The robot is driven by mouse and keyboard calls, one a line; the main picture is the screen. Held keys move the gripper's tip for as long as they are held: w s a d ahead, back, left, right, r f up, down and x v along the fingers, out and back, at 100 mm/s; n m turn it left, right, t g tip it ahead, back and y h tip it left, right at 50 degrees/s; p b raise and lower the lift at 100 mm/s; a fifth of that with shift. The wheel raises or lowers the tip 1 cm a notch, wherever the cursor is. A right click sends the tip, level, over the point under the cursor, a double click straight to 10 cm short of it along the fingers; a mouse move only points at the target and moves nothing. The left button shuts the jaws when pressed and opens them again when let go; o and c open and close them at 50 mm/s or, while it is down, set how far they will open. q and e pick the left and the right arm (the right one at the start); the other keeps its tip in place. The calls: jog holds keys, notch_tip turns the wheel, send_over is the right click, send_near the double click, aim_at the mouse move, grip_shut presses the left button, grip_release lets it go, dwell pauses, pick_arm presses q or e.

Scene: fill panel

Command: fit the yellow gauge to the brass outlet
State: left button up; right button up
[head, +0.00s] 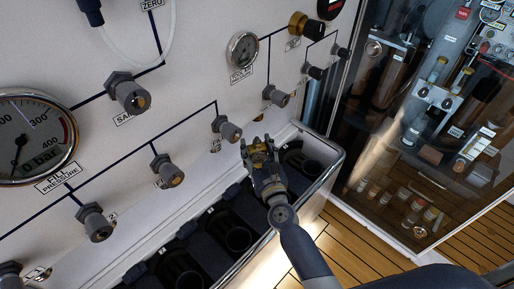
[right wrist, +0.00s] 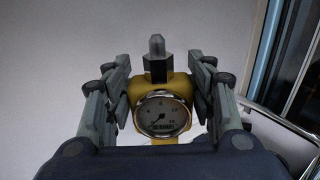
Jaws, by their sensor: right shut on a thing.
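The yellow gauge (right wrist: 160,112) has a round white dial and a metal hex stem with a pale tip pointing up in the right wrist view. My right gripper (right wrist: 161,105) is shut on it, with a finger on each side.
A large pressure dial (head: 34,136) and a smaller dial (head: 242,50) are on the white panel (head: 200,70). A trough (head: 336,164) with dark round holders runs below it. A glass-fronted cabinet (head: 400,130) stands at the right, above wooden floor (head: 345,252).

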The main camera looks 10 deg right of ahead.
aim_at(257, 138)
jog(key=shift+r, duration=0.2)
notch_tip(257, 138, up, 6)
jog(key=p, duration=0.5)
jog(key=shift+f, duration=0.2)
dwell(1.3)
jog(key=shift+r+p, duration=1.6)
jog(key=shift+r, duration=0.1)
jog(key=o, duration=1.4)
jog(key=shift+o, duration=0.3)
jog(key=shift+s+f, duration=0.15)
jog(key=s, duration=1.1)
jog(key=shift+s+d, duration=0.35)
jog(key=shift+s, duration=0.05)
